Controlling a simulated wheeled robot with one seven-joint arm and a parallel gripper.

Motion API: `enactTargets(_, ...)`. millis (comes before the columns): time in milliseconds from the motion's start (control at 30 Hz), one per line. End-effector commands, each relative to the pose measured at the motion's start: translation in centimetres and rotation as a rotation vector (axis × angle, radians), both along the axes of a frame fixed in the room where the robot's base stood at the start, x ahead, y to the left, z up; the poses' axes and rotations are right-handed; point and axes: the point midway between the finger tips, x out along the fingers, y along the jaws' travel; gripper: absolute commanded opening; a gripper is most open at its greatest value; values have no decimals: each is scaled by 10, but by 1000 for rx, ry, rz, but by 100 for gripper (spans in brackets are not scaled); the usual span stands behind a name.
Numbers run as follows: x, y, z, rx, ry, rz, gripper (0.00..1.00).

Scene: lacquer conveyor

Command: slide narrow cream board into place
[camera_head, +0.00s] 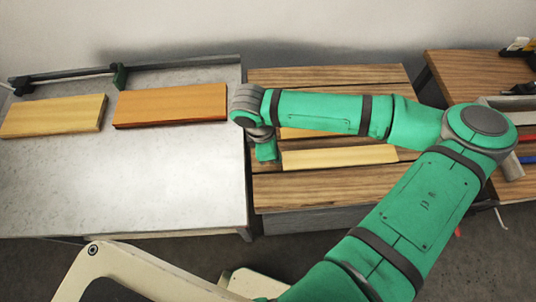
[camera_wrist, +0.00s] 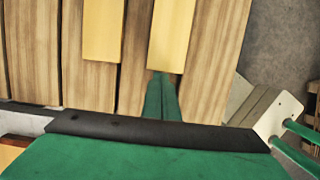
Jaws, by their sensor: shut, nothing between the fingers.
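Two narrow cream boards lie on the brown slatted table (camera_head: 330,194). The nearer cream board (camera_head: 340,157) lies lengthwise across the picture, and it also shows in the wrist view (camera_wrist: 172,30). The farther cream board (camera_head: 306,133) is mostly hidden behind my arm in the head view, and shows at the upper middle of the wrist view (camera_wrist: 104,30). My gripper (camera_head: 266,152) points down and is shut and empty, at the left end of the nearer board. In the wrist view its fingertips (camera_wrist: 161,78) are right at that board's end; I cannot tell whether they touch it.
On the left, a grey-topped conveyor table (camera_head: 130,185) carries a wide yellow board (camera_head: 54,115) and an orange board (camera_head: 170,105), with a dark rail (camera_head: 65,76) behind them. A wooden bench (camera_head: 455,72) with tools stands at right. The conveyor's front part is clear.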

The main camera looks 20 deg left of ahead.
Motion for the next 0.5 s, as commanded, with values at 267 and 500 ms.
enactTargets(267, 3, -7, 0, -1, 0, 0, 0)
enactTargets(500, 2, -5, 0, 0, 0, 0, 0)
